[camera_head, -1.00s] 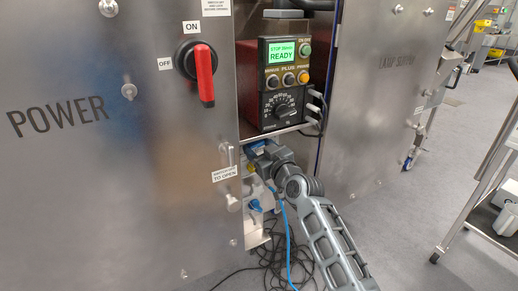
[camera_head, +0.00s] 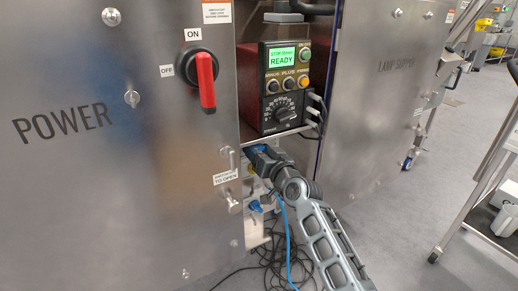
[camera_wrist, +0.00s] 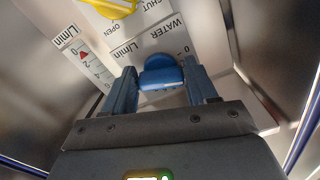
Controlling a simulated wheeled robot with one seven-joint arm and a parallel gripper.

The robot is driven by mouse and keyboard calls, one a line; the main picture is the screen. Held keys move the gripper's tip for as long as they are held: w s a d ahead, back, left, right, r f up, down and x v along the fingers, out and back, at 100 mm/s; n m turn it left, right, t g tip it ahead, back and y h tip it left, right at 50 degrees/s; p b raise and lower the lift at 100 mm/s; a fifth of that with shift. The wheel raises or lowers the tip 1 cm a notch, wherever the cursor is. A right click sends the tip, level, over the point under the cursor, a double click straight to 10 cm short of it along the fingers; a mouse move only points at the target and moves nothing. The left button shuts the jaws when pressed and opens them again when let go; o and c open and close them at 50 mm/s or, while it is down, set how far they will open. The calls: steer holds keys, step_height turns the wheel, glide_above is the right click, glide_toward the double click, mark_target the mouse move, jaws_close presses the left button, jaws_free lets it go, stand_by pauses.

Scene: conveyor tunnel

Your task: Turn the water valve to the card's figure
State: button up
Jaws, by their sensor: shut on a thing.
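The blue water valve handle (camera_wrist: 160,73) sits between the two blue fingers of my gripper (camera_wrist: 158,66) in the wrist view. My gripper is shut on it, one finger at each side. The printed word WATER (camera_wrist: 165,28) is just beyond the handle. A white scale marked L/min (camera_wrist: 85,58), with a red mark near its figure 2, is at the left. Whether it is the card I cannot tell. In the head view my gripper (camera_head: 262,156) reaches into the opening below the control box, and the handle is mostly hidden.
A yellow lever (camera_wrist: 108,8) is by OPEN and SHUT labels. Another blue fitting (camera_head: 255,206) and a blue hose (camera_head: 287,240) are below my gripper. The control box (camera_head: 285,88) reads READY. Steel panels flank the opening, with a red switch handle (camera_head: 206,82) at left. Black cables lie on the floor.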

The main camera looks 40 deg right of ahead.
steer(key=m+p, duration=0.1)
steer(key=m, duration=0.1)
steer(key=m+p, duration=0.1)
steer(key=m, duration=0.2)
steer(key=shift+a+r+m, duration=0.1)
steer(key=shift+r+m, duration=0.1)
steer(key=shift+m, duration=0.1)
steer(key=shift+m+p, duration=0.7)
steer(key=shift+m, duration=1.6)
steer(key=o, duration=1)
